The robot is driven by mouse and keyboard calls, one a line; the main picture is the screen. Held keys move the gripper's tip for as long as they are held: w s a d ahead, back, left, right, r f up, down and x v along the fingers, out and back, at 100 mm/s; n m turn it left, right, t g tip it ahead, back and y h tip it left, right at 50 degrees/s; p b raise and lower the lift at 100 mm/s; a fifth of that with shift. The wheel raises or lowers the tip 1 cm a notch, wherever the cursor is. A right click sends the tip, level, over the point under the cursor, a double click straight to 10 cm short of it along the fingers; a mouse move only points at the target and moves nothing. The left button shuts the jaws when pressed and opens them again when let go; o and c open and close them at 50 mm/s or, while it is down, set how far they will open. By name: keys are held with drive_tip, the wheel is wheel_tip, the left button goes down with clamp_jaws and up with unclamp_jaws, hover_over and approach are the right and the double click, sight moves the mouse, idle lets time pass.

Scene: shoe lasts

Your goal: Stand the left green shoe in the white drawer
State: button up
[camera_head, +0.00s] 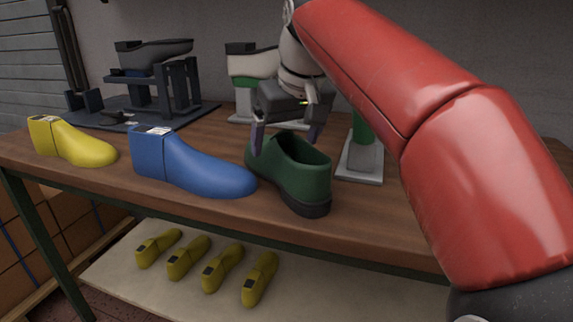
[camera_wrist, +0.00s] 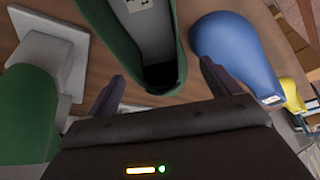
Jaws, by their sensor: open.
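One green shoe (camera_head: 300,172) stands upright on the wooden table, to the right of the blue last, with its open top up and its dark heel towards the front edge. My gripper (camera_head: 287,135) is open above its far end, with a finger to either side. In the wrist view the shoe (camera_wrist: 150,60) lies ahead of the spread fingers of my gripper (camera_wrist: 165,95). I cannot tell whether a finger touches it. No second green shoe and no white drawer can be made out.
A blue last (camera_head: 190,165) and a yellow last (camera_head: 75,145) stand to the left on the table (camera_head: 100,186). A dark stand (camera_head: 150,85) and a white-and-green last stand (camera_head: 362,155) are behind. Several small yellow lasts (camera_head: 222,268) lie on the lower shelf.

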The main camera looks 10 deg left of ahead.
drive_tip(key=x, duration=0.4)
drive_tip(key=shift+a+f+b, duration=0.1)
drive_tip(key=shift+b, duration=0.25)
drive_tip(key=c, duration=1.3)
drive_tip(key=shift+c, duration=0.7)
